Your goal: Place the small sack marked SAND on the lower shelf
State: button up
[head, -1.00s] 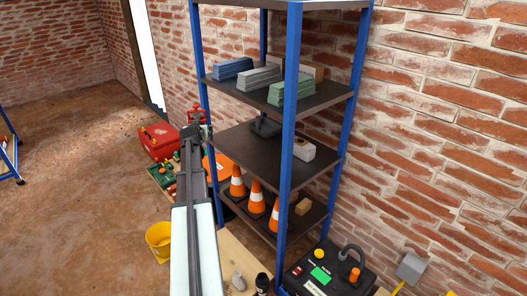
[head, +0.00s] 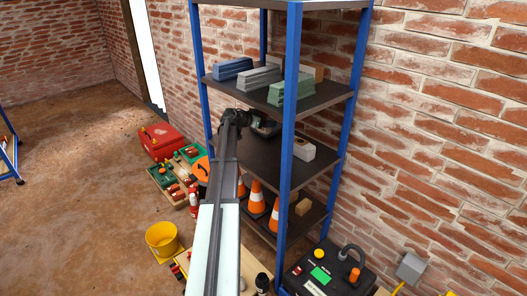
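My gripper (head: 236,117) is at the left edge of the blue-posted shelf unit, just above its middle shelf board (head: 262,153). It is small and dark, and I cannot tell whether its fingers are open or hold something. A dark object (head: 266,129) lies on that board just right of the gripper, partly hidden. The lower shelf board (head: 309,219) carries orange-and-white cones (head: 256,198) and a small wooden block (head: 302,207); my arm hides its left part. I cannot make out a sack marked SAND or any such lettering.
Blue, grey and green blocks (head: 291,90) stand on the board above. A whitish block (head: 303,149) is on the middle board. The blue front post (head: 289,150) is close right of my arm. A yellow bucket (head: 162,240) and red toolbox (head: 160,141) stand on the floor.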

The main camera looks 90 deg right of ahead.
jog(key=shift+s+a+m+y, duration=0.1)
jog(key=shift+m+y, duration=0.2)
jog(key=shift+f, duration=4.85)
jog(key=shift+f, duration=0.15)
jog(key=o, duration=1.2)
jog(key=shift+c, duration=0.2)
